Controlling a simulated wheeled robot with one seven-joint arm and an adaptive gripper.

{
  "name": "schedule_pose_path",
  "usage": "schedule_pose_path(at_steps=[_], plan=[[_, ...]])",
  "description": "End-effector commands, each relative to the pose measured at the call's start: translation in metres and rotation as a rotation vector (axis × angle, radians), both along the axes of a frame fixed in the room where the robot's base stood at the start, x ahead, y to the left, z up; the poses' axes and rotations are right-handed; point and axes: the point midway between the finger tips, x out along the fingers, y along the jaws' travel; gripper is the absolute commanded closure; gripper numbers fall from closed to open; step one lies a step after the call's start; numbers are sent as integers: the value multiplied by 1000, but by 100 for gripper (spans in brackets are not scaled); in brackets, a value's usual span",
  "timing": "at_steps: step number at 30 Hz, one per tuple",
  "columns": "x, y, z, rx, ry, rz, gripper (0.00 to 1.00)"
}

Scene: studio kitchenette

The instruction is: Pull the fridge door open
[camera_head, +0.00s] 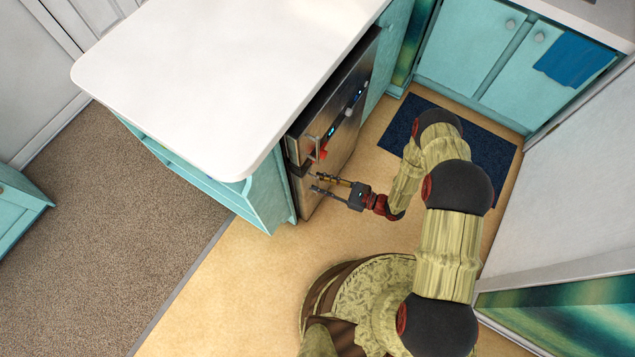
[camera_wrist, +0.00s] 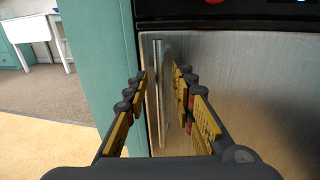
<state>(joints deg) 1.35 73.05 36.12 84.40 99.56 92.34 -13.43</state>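The fridge is a stainless-steel unit (camera_head: 347,139) set under the white counter, and its steel door (camera_wrist: 250,90) looks shut in the wrist view. A thin vertical handle (camera_wrist: 158,60) stands near the left edge of the door. My gripper (camera_head: 314,182) is in front of the lower part of the unit. In the wrist view my gripper (camera_wrist: 160,78) is open, with one finger on each side of the handle. I see a gap on the left side of the handle; whether the right finger touches it I cannot tell.
A white countertop (camera_head: 225,70) overhangs the unit. A teal cabinet side (camera_head: 268,192) borders the door on the left. A dark blue mat (camera_head: 400,121) lies on the floor behind my arm. Teal cabinets (camera_head: 465,45) stand at the back. Tan floor (camera_head: 240,280) in front is clear.

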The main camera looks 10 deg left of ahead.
Motion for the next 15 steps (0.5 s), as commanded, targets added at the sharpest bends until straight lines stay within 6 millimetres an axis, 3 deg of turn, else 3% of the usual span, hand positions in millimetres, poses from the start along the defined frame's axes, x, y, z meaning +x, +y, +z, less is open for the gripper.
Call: schedule_pose_path(at_steps=[6,15], plan=[[2,14,0,-1,0,1,74],[3,16,0,-1,1,0,74]])
